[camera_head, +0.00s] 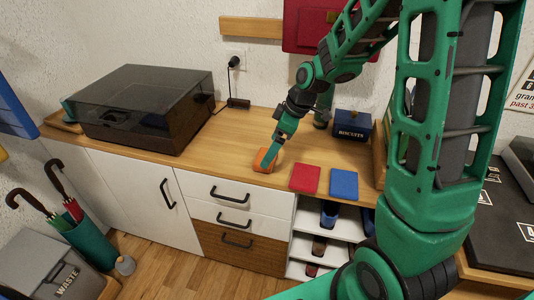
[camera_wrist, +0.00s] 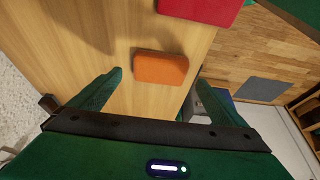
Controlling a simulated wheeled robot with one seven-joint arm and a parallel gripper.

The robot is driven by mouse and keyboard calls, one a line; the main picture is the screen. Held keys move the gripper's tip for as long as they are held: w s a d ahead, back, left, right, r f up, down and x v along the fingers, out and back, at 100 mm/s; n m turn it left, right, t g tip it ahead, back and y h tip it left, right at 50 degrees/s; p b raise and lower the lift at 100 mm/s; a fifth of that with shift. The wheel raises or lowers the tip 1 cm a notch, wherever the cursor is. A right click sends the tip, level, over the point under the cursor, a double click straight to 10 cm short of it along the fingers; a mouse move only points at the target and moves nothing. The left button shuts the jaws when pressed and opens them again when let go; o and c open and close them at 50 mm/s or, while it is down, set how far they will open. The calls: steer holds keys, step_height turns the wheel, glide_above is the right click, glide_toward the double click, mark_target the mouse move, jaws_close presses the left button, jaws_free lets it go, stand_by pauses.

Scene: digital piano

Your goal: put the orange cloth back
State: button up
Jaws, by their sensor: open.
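The orange cloth (camera_head: 262,162) lies folded on the wooden cabinet top, near its front edge. It also shows in the wrist view (camera_wrist: 161,67), lying ahead of my fingers and between their lines. My gripper (camera_head: 272,155) points down just above and beside the cloth. In the wrist view my gripper (camera_wrist: 150,92) has its two green fingers spread wide, with nothing between them. A red cloth (camera_head: 305,178) and a blue cloth (camera_head: 344,184) lie side by side to the right of the orange one. The red one also shows in the wrist view (camera_wrist: 200,10).
A turntable with a dark lid (camera_head: 140,105) stands on the left of the cabinet top (camera_head: 225,140). A blue biscuits tin (camera_head: 352,125) stands behind the blue cloth. An umbrella stand (camera_head: 90,240) and a waste bin (camera_head: 50,270) stand on the floor at left. The middle top is clear.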

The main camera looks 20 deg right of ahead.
steer(key=v, duration=0.8)
steer(key=s+d+m+g+h, duration=0.1)
steer(key=s+d+m, duration=0.3)
steer(key=s, duration=0.5)
steer(key=s+d+r+m+g+h, duration=0.1)
steer(key=s+d+m, duration=0.3)
steer(key=s+m, duration=0.3)
steer(key=s+d+r+m+h, duration=0.1)
steer(key=s+d+m, duration=0.3)
steer(key=s, duration=0.8)
steer(key=shift+d+m+g, duration=0.4)
steer(key=shift+m, duration=0.7)
steer(key=shift+s, duration=0.1)
steer(key=shift+w+f+h, duration=0.25)
steer(key=shift+w+h, duration=0.05)
steer(key=shift+w, duration=0.35)
